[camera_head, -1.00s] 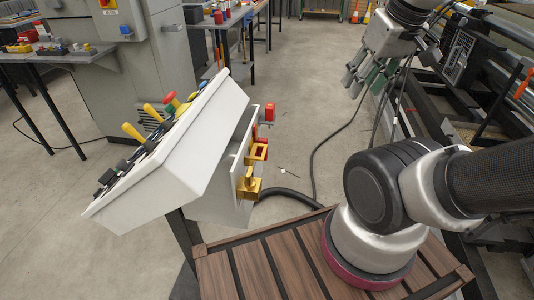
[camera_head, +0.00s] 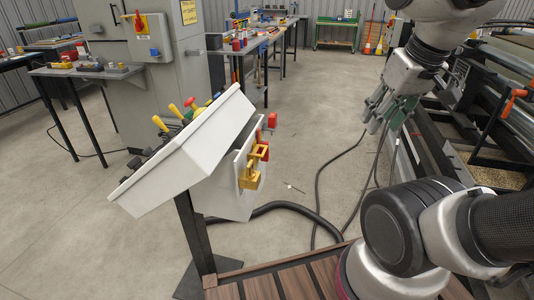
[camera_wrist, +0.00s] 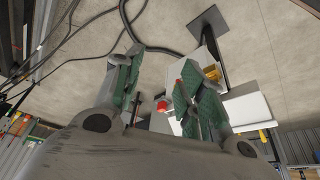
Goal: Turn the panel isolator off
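A red handle on a yellow plate (camera_head: 138,22), which looks like the panel isolator, is on the grey cabinet (camera_head: 165,75) at the upper left of the head view. Its exact setting is too small to tell. A blue box with a round knob (camera_head: 154,51) sits below it. My gripper (camera_head: 384,112) hangs at the right in the head view, well apart from the cabinet. In the wrist view my gripper (camera_wrist: 160,88) is open, with green-padded fingers spread and nothing held between them. The isolator cannot be made out in the wrist view.
A white sloped console (camera_head: 190,150) with several coloured levers stands between me and the cabinet. Yellow brackets (camera_head: 250,170) and a red part (camera_head: 272,120) stick out from its side. Black cables (camera_head: 318,190) lie on the floor. Machine rails (camera_head: 450,150) line the right. Open floor lies beyond the console.

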